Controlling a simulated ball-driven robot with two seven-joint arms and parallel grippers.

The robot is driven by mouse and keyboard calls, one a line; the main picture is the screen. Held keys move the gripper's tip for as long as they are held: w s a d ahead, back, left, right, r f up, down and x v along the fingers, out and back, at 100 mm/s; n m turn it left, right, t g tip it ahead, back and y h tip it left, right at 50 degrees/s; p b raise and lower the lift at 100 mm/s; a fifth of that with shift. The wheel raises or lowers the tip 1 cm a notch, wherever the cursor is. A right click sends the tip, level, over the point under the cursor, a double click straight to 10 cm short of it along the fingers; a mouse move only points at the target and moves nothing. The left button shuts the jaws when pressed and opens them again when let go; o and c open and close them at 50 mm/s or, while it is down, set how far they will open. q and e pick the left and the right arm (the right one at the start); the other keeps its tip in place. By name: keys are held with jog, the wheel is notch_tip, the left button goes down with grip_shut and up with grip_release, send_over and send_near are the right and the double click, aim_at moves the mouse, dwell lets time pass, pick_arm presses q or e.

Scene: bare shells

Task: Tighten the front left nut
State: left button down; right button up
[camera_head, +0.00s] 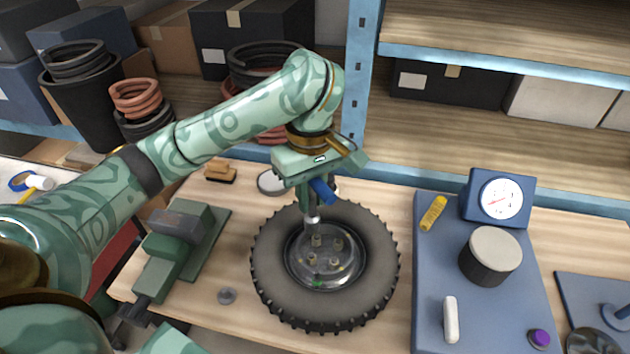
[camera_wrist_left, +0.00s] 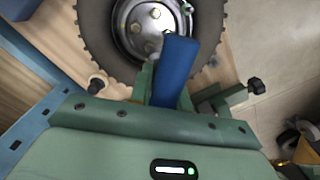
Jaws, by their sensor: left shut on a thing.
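The wheel (camera_head: 268,285) lies flat on the bench, its metal hub (camera_head: 322,279) facing up with several nuts. The front left nut (camera_head: 312,260) stands on the near left of the hub. The far left nut (camera_head: 316,240) is just below the tool's silver socket end (camera_head: 312,222) in the head view; I cannot tell whether they touch. My left gripper (camera_head: 307,194) is shut on the tool with the blue handle (camera_head: 322,191), above the wheel's far left part. The blue handle (camera_wrist_left: 175,72) covers part of the hub in the wrist view. My right gripper is not in view.
A shelf post (camera_head: 360,90) rises behind.

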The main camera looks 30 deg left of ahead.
pick_arm(q)
jog(key=s+r+n+p, duration=0.4)
jog(key=s+n+p, duration=0.2)
jog(key=n+p, duration=1.05)
jog(key=w+d+f+n+t+b, duration=0.1)
jog(key=w+f+n+b, duration=0.2)
jog(key=f+n+b, duration=0.2)
notch_tip(320, 180, down, 3)
jog(key=shift+d+r+n+b, duration=0.2)
jog(key=shift+n+b, duration=0.2)
jog(key=shift+n, duration=0.15)
jog(key=shift+w+f+p, duration=0.1)
jog(key=shift+p, duration=0.55)
jog(key=shift+f, duration=0.2)
dwell(0.4)
